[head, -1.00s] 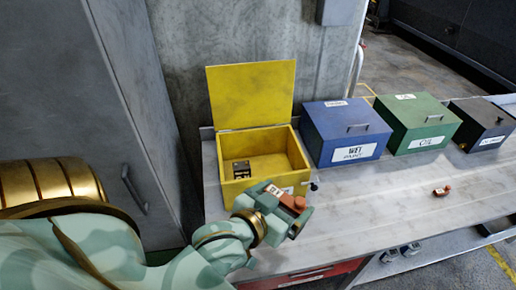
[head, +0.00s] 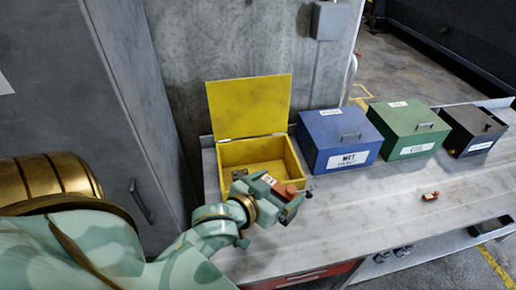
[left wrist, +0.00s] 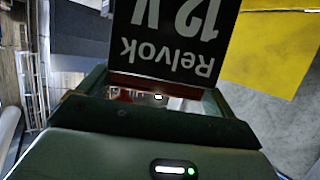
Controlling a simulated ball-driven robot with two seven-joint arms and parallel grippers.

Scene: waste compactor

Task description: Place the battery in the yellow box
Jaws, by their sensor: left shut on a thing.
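My left gripper (head: 286,200) is shut on a battery. The battery shows in the left wrist view as a black block (left wrist: 172,32) with white "Relvok 12 V" lettering. In the head view the held battery (head: 284,188) shows reddish-brown with a pale label. The yellow box (head: 226,153) stands on the bench with its lid open and upright at the back. My left gripper is in front of the box's front right part and hides much of its front wall. A small dark thing (head: 239,174) lies inside the box at the left. My right gripper is not in view.
A closed blue box (head: 318,157), green box (head: 391,140) and black box (head: 473,131) stand in a row to the right. A small reddish thing with a white label (head: 430,196) lies on the bench (head: 360,215). A grey cabinet (head: 110,110) stands at the left.

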